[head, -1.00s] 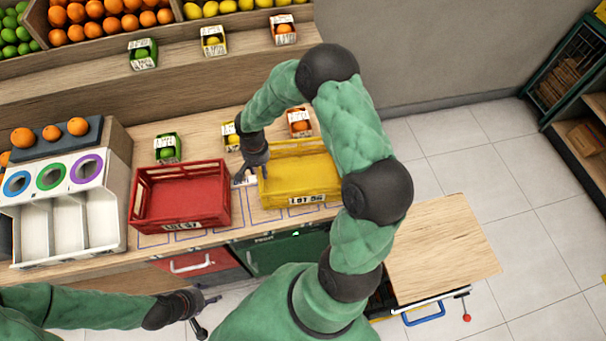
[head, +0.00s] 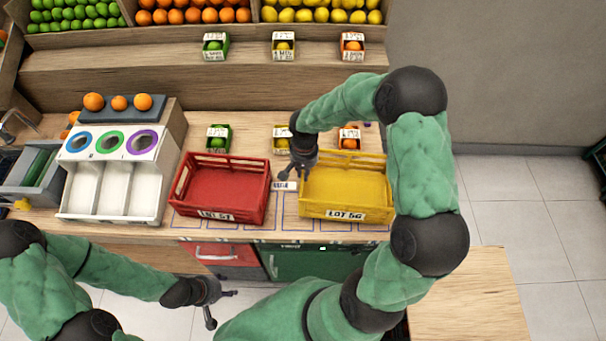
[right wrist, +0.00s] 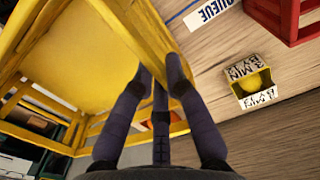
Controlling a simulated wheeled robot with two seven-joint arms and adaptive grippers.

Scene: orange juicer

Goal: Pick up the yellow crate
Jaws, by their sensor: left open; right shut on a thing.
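The yellow crate (head: 347,190), labelled "LOT 56", is at the right end of the counter and appears empty. My right gripper (head: 297,172) is at its left side, shut on the crate's wall. In the right wrist view the crate (right wrist: 75,55) fills the left part, and the fingers (right wrist: 160,85) close around its yellow rim. I cannot tell whether the crate's base touches the counter. My left gripper (head: 218,305) is open and empty, low in front of the counter.
A red crate (head: 227,190) stands just left of the yellow one. Small fruit boxes stand behind, among them a lemon box (head: 282,140) and an orange box (head: 349,140). A white juicer unit (head: 115,180) is further left. A wooden surface (head: 465,300) is at lower right.

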